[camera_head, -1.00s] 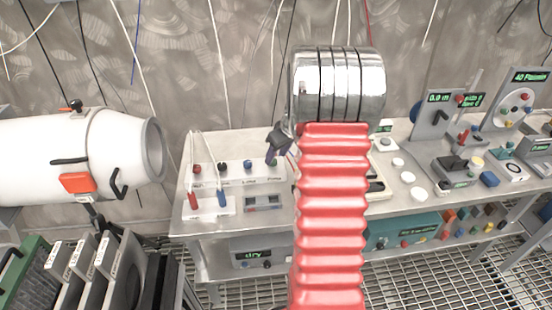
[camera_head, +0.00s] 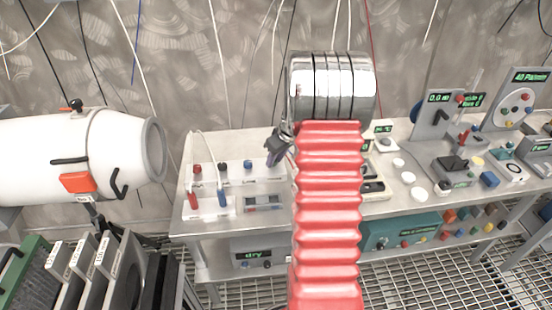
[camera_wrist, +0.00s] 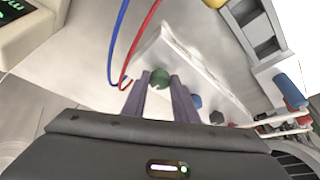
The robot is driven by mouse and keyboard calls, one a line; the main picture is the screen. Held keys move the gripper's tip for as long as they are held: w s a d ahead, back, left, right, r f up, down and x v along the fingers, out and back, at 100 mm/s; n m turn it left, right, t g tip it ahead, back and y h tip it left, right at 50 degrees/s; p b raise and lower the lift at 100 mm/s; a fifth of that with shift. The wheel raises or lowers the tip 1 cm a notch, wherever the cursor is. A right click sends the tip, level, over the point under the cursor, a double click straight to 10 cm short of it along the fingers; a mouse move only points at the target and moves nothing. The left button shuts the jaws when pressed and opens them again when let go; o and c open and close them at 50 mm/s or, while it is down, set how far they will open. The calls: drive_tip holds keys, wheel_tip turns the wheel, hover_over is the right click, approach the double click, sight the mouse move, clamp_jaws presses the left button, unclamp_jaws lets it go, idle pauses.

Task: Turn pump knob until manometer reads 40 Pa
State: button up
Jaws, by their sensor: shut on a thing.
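A dark green round knob (camera_wrist: 159,78) sits on a pale panel in the wrist view. My gripper (camera_wrist: 159,96) has one finger on each side of it and is shut on it. In the head view my gripper (camera_head: 272,161) is at the right end of the pale knob panel (camera_head: 235,174), and the green knob is hidden there. I cannot tell from a label whether this is the pump knob. A green display at the right (camera_head: 530,76) seems to start with "40 Pa". Another display (camera_head: 438,97) seems to read "0.0". I cannot tell which is the manometer.
Red, black and blue knobs (camera_head: 248,165) share the panel. Red and blue cables (camera_wrist: 120,50) hang close to my fingers in the wrist view. White discs (camera_head: 408,177) and instruments stand farther right on the steel bench. A white cylinder (camera_head: 70,145) is at the left.

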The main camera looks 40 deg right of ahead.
drive_tip(key=shift+c, duration=1.4)
drive_tip(key=shift+d, duration=0.15)
drive_tip(key=shift+a+m, duration=0.2)
drive_tip(key=shift+m, duration=0.3)
drive_tip(key=shift+a+m+h, duration=0.1)
drive_tip(key=shift+m+h, duration=0.6)
drive_tip(key=shift+m, duration=0.4)
drive_tip(key=shift+w+a+m+g+h, duration=0.1)
drive_tip(key=shift+m+g+h, duration=0.2)
drive_tip(key=shift+m, duration=0.7)
drive_tip(key=shift+w+a+m+g+h, duration=0.1)
drive_tip(key=shift+m+h, duration=0.3)
drive_tip(key=shift+m, duration=0.6)
drive_tip(key=shift+w+m+g+h, duration=0.1)
drive_tip(key=shift+m+g+h, duration=0.25)
drive_tip(key=shift+m, duration=0.9)
drive_tip(key=shift+m+g+h, duration=0.25)
drive_tip(key=shift+m+g, duration=0.1)
drive_tip(key=shift+m, duration=0.9)
drive_tip(key=shift+w+m+g+h, duration=0.1)
drive_tip(key=shift+m+g+h, duration=0.4)
drive_tip(key=shift+m, duration=1.2)
